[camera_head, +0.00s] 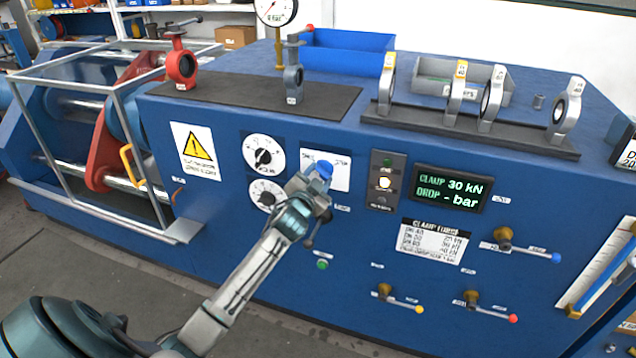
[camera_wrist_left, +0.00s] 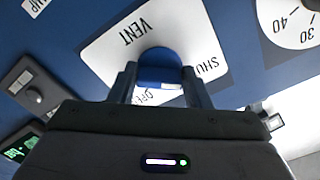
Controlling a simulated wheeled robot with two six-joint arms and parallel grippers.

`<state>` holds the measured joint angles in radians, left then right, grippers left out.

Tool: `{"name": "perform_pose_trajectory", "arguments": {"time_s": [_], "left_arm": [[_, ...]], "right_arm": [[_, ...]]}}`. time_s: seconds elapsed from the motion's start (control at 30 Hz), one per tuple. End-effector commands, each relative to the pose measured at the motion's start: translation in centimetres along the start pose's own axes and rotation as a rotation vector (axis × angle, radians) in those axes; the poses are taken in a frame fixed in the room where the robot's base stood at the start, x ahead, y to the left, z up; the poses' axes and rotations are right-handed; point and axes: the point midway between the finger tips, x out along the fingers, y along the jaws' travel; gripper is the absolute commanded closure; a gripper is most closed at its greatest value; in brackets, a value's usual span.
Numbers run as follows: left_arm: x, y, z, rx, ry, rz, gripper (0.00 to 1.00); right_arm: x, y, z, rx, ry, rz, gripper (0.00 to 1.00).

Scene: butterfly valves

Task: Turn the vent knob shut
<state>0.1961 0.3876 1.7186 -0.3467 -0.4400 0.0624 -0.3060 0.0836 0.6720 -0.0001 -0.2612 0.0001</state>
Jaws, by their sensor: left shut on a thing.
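The blue vent knob (camera_head: 324,169) sits on a white label plate (camera_head: 340,171) on the front of the blue machine. My left gripper (camera_head: 319,178) is at the knob, its fingers one on each side. In the left wrist view the blue knob (camera_wrist_left: 158,68) is between the two fingers of my left gripper (camera_wrist_left: 158,84), which is shut on it. The plate (camera_wrist_left: 108,50) around it reads VENT, and a partly hidden SHU. The knob's pointer is hidden, so its setting cannot be told. My right gripper is not in view.
Two dials (camera_head: 264,155) are left of the knob. A button panel (camera_head: 384,181) and a green display (camera_head: 449,189) reading "CLAMP 30 kN, DROP - bar" are to its right. Levers with a yellow (camera_head: 419,309), red and blue tip stick out lower right. A green button (camera_head: 322,264) is below.

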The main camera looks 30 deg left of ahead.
Motion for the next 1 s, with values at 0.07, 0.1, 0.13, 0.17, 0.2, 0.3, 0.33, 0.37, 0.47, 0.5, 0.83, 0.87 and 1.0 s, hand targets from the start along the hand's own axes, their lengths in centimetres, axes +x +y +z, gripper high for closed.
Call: {"name": "perform_pose_trajectory", "arguments": {"time_s": [0.07,0.1,0.13,0.17,0.2,0.3,0.33,0.37,0.47,0.5,0.83,0.87,1.0], "left_arm": [[-0.01,0.16,0.23,-0.036,-0.002,0.000,0.79],[-0.01,0.17,0.22,-0.054,-0.002,0.000,0.79],[-0.01,0.17,0.21,-0.066,-0.002,0.000,0.79],[-0.01,0.18,0.21,-0.076,-0.002,0.001,0.79],[-0.01,0.18,0.20,-0.089,-0.002,0.001,0.79],[-0.02,0.18,0.19,-0.110,-0.003,0.001,0.79],[-0.02,0.18,0.19,-0.115,-0.003,0.001,0.79],[-0.02,0.17,0.18,-0.120,-0.003,0.001,0.79],[-0.02,0.17,0.17,-0.129,-0.003,0.001,0.79],[-0.02,0.17,0.17,-0.130,-0.003,0.001,0.79],[-0.03,0.18,0.17,-0.132,-0.004,0.002,0.79],[-0.03,0.18,0.17,-0.132,-0.004,0.002,0.51],[-0.02,0.15,0.12,-0.131,-0.003,0.001,0.35]], "right_arm": [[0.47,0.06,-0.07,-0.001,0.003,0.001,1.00],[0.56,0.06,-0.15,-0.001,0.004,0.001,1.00],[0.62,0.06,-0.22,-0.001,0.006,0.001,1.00],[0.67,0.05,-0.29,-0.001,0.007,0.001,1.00],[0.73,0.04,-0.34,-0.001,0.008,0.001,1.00],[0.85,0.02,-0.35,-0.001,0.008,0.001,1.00],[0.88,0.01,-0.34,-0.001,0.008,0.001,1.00],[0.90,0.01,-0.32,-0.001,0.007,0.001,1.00],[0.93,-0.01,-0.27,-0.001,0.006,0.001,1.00],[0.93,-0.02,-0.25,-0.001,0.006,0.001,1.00],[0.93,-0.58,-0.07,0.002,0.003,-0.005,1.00],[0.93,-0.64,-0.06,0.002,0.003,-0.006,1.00],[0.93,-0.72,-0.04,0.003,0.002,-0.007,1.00]]}}
